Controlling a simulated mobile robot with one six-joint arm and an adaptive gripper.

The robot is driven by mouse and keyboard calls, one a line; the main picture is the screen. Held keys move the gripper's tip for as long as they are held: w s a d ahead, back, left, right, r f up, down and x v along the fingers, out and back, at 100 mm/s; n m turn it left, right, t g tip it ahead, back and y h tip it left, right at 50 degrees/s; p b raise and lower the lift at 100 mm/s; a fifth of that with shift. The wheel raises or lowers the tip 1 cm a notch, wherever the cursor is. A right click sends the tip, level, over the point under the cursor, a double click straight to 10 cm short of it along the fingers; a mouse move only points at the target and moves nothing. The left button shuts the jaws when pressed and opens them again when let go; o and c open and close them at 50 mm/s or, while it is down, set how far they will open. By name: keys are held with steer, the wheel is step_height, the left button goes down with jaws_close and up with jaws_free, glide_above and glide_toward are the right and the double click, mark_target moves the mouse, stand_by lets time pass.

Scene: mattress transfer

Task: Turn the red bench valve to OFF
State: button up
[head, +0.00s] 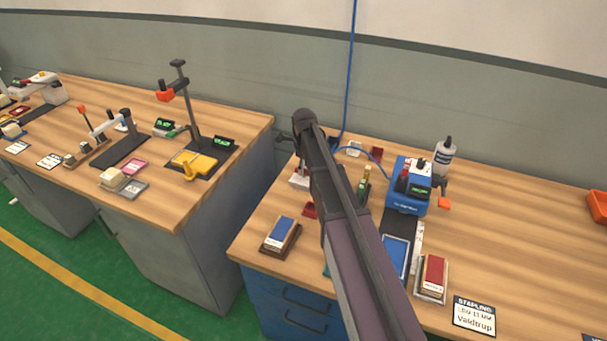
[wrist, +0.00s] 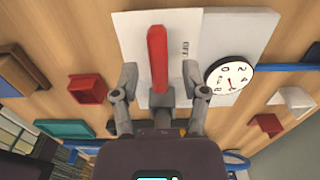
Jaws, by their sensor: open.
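The red bench valve's lever (wrist: 157,55) is a long red bar, upright in the wrist view, over a pale plate (wrist: 130,35). Lettering that seems to read OFF lies on the plate to the right of the lever. My gripper (wrist: 159,76) is open, with one finger on each side of the lever's lower part. I see gaps between the fingers and the bar; contact cannot be made out. In the head view my arm covers most of the valve and the fingers; a small white piece (head: 298,179) shows left of the arm.
A round dial (wrist: 229,76) sits right of the plate.

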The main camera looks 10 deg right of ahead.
steer(key=shift+f+b, duration=0.35)
steer(key=shift+f, duration=0.2)
jaws_close()
